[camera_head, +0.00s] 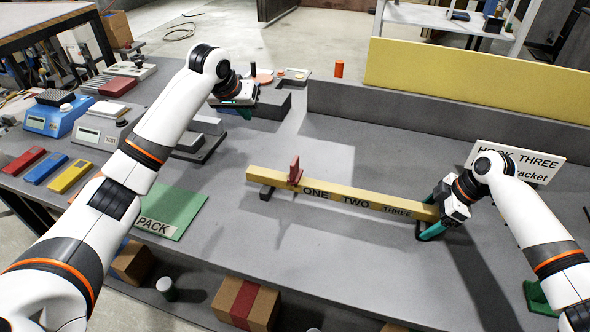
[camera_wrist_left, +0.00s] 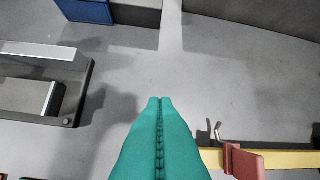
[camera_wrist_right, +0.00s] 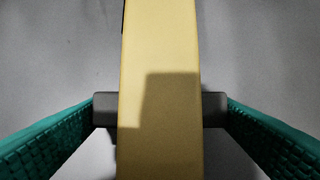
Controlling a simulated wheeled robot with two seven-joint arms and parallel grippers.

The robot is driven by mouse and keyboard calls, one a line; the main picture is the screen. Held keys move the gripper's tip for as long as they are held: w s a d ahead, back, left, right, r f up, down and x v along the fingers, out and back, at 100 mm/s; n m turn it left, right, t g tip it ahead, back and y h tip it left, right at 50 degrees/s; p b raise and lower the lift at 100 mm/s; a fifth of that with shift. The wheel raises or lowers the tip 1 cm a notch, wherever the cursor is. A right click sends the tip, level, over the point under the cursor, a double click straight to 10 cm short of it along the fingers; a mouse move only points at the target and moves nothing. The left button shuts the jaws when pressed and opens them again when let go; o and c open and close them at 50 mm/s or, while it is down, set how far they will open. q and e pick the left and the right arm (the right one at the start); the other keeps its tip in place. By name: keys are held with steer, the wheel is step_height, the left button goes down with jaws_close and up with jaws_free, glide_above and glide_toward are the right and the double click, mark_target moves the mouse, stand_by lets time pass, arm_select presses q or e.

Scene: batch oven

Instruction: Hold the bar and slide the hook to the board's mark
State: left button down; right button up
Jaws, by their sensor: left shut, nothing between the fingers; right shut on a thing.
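The yellow bar (camera_head: 335,197) lies across the table, with the words ONE, TWO and THREE along its side. The red hook (camera_head: 295,171) sits on the bar near its left end, just left of ONE; it also shows in the left wrist view (camera_wrist_left: 243,162). The board (camera_head: 515,160) reads HOOK THREE, its lower line partly covered by my right arm. My left gripper (camera_wrist_left: 160,100) is shut and empty, behind and left of the hook.
A green PACK mat (camera_head: 172,212) lies at front left. Blue scales (camera_head: 57,118) and coloured blocks (camera_head: 72,176) stand on the left. A grey ledge and yellow panel (camera_head: 480,80) close the back. The table between bar and ledge is clear.

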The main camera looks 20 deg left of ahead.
mark_target(295, 168)
arm_select(q)
steer(key=s+d+m+g, duration=0.1)
steer(key=s+d+g, duration=0.3)
steer(key=d, duration=0.7)
steer(key=shift+t, duration=0.5)
steer(key=f, duration=0.3)
steer(key=s+f, duration=0.1)
steer(key=f, duration=0.4)
steer(key=shift+s+f, duration=0.15)
steer(key=shift+f, duration=0.2)
stand_by(0.6)
